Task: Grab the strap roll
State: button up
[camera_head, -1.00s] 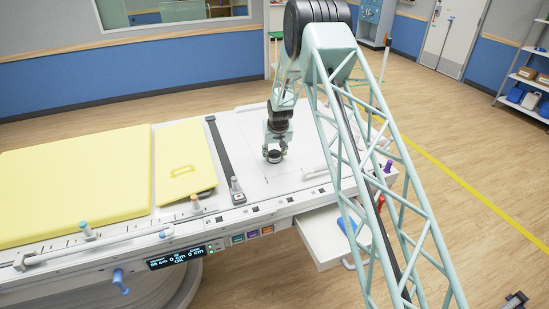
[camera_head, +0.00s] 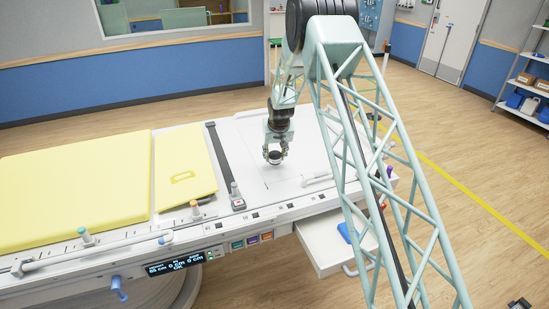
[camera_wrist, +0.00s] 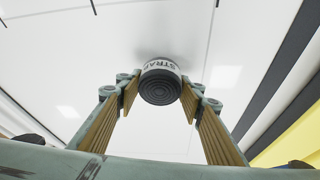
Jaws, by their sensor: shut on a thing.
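The strap roll (camera_wrist: 160,84) is a short dark coil with a white band lettered "STRA…" in the wrist view. It sits between the two tan-padded fingers of my gripper (camera_wrist: 160,95), which are shut on it near their tips. In the head view my gripper (camera_head: 274,156) points down over the white table top (camera_head: 258,185), with the strap roll (camera_head: 274,158) small and dark at its fingertips. I cannot tell whether the roll touches the surface.
A yellow pad (camera_head: 75,185) and a smaller yellow panel (camera_head: 183,170) lie left of my gripper. A dark strap (camera_head: 222,160) crosses the table between them and the roll. An open drawer (camera_head: 325,246) juts from the front. A white rail handle (camera_head: 318,179) stands at the right.

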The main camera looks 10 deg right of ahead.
jog(key=s, duration=0.5)
jog(key=s+r+b, duration=0.1)
jog(key=s, duration=0.9)
jog(key=shift+r+b, duration=0.25)
jog(key=shift+b, duration=0.15)
jog(key=shift+f, duration=0.1)
